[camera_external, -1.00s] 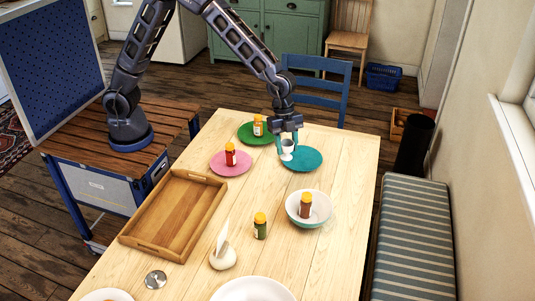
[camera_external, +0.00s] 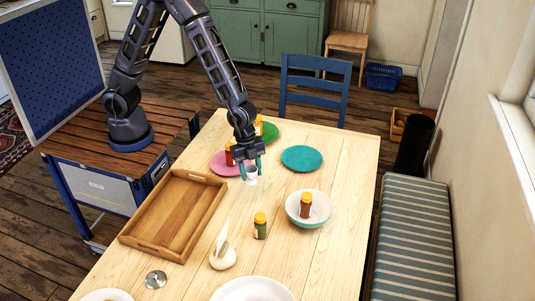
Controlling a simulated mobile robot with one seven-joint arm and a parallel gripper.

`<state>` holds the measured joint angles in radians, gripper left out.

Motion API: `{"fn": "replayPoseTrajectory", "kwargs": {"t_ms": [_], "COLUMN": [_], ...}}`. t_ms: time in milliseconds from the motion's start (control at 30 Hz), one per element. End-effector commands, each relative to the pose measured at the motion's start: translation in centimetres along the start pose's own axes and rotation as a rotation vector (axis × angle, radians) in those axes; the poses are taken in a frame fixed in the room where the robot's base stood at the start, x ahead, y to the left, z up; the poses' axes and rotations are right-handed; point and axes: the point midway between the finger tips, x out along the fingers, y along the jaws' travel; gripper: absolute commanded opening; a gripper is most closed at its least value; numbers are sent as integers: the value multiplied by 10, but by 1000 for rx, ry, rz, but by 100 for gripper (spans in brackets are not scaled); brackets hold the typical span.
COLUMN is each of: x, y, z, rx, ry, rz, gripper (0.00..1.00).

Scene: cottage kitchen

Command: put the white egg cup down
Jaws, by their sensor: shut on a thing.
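The white egg cup (camera_external: 251,174) is between the fingertips of my gripper (camera_external: 250,170), which is shut on it. My gripper points down over the table (camera_external: 275,205), just in front of the pink plate. The cup appears close to the tabletop; I cannot tell whether its foot touches the wood. The fingers hide parts of the cup's sides.
The pink plate (camera_external: 222,168) with a red jar (camera_external: 229,157) is just behind left. The teal plate (camera_external: 302,158) is empty. A green plate (camera_external: 271,132), a bowl (camera_external: 294,214) with a brown jar, a green jar (camera_external: 260,229) and a wooden tray (camera_external: 160,222) surround clear wood.

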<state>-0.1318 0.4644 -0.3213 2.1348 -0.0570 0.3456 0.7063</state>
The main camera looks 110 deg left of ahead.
Motion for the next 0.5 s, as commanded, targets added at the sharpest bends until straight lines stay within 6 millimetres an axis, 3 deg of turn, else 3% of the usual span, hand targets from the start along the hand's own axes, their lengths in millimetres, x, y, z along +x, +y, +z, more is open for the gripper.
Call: {"fn": "replayPoseTrajectory", "kwargs": {"t_ms": [200,500], "x": [45,68], "y": [1,0], "z": [12,18], "rx": [1,1], "ry": [-2,0], "rz": [2,0], "gripper": [20,20]}}
